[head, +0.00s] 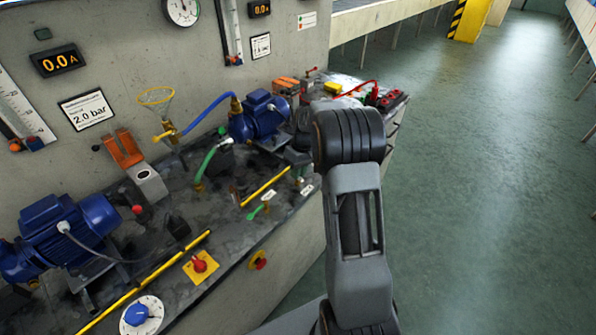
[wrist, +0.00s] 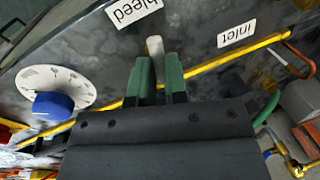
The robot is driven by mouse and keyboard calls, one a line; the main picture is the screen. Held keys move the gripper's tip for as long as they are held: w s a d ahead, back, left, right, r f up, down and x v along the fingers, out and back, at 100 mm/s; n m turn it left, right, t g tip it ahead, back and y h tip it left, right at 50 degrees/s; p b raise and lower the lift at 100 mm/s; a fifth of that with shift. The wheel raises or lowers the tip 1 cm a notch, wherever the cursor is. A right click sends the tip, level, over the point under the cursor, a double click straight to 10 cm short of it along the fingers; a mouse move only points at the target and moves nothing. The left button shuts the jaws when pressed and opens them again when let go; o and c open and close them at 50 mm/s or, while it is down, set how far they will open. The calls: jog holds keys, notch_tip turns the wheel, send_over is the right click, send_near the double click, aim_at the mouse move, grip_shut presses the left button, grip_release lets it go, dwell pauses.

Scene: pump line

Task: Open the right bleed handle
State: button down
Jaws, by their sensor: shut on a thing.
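My gripper (wrist: 159,80) has its two green-padded fingers closed with a narrow gap between them, beside the "bleed" label (wrist: 134,10) in the wrist view. A short pale grey post (wrist: 155,47) shows at the fingertips. The right bleed handle is mostly hidden between the fingers, so its angle cannot be told. In the head view my gripper (head: 299,163) is low over the right part of the bench, partly covered by my arm. A green handle (head: 262,208) stands apart to its left, on the bench's front edge.
An "inlet" label (wrist: 237,33) and a yellow strip (wrist: 215,65) lie close by. A blue dial knob (wrist: 52,104) is at the left. Blue pumps (head: 258,115) and a blue hose (head: 210,112) stand behind. The floor (head: 480,170) at right is clear.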

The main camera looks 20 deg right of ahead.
jog(key=shift+n, duration=1.1)
jog(key=shift+g, duration=0.3)
jog(key=c, duration=1.1)
grip_release()
jog(key=shift+c, duration=0.2)
jog(key=p+v, duration=0.1)
jog(key=v, duration=1.2)
jog(key=shift+r, duration=0.45)
jog(key=shift+w+a, duration=0.1)
